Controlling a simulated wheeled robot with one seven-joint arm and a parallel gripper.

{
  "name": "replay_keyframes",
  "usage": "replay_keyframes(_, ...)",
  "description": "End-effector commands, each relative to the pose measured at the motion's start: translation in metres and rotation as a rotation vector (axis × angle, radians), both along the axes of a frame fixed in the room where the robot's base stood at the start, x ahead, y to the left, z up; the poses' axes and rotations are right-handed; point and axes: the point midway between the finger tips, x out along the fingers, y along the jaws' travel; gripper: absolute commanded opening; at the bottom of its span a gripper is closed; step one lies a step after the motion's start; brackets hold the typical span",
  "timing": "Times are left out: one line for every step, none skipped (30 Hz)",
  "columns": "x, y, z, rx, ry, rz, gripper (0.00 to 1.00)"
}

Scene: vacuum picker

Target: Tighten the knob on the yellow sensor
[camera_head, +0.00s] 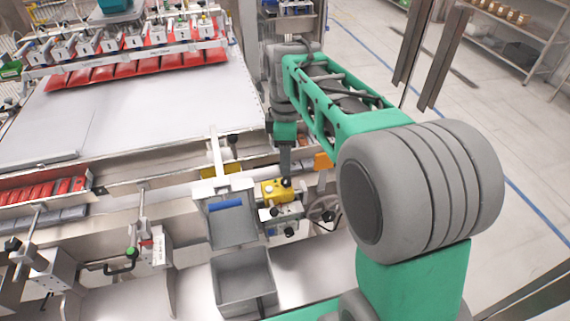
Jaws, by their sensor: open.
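The yellow sensor (270,189) sits on a light metal bracket just right of the grey bins. A small black knob (287,183) shows at its right side. My gripper (286,174) points down right over the knob, its dark fingertips at or just above it. From this angle I cannot tell whether the fingers touch the knob. The gripper is open. The gap between the fingers is hidden from this side.
Two grey bins (245,270) stand left of and below the sensor. An orange part (322,160) and a handwheel (323,210) are close on the right. A white table (150,110) with red packs (135,70) fills the upper left.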

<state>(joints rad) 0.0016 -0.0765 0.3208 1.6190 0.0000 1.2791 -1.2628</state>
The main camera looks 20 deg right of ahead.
Motion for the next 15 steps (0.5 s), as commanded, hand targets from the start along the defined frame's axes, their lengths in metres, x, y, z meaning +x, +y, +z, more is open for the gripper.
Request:
replay_keyframes(0.001, 0.0, -0.003, 0.0, 0.006, 0.015, 0.49)
replay_keyframes(0.001, 0.0, -0.007, 0.0, 0.007, 0.018, 0.49)
replay_keyframes(0.001, -0.001, -0.014, 0.0, 0.007, 0.018, 0.49)
replay_keyframes(0.0, -0.001, -0.019, 0.001, 0.008, 0.017, 0.49)
replay_keyframes(0.0, -0.001, -0.024, 0.0, 0.006, 0.016, 0.49)
replay_keyframes(0.0, -0.001, -0.033, 0.0, 0.007, 0.015, 0.49)
replay_keyframes(0.0, -0.001, -0.039, 0.0, 0.007, 0.015, 0.49)
replay_keyframes(0.0, -0.001, -0.044, 0.0, 0.006, 0.014, 0.49)
replay_keyframes(0.0, -0.001, -0.051, 0.0, 0.005, 0.014, 0.49)
replay_keyframes(0.0, -0.001, -0.057, 0.0, 0.004, 0.013, 0.49)
replay_keyframes(0.0, -0.001, -0.061, 0.001, 0.005, 0.013, 0.49)
replay_keyframes(0.001, -0.002, -0.067, 0.0, 0.003, 0.013, 0.49)
replay_keyframes(0.001, -0.002, -0.07, 0.0, 0.003, 0.012, 0.49)
replay_keyframes(0.001, -0.002, -0.072, 0.0, 0.002, 0.012, 0.49)
replay_keyframes(0.001, -0.002, -0.074, 0.0, 0.0, 0.012, 0.49)
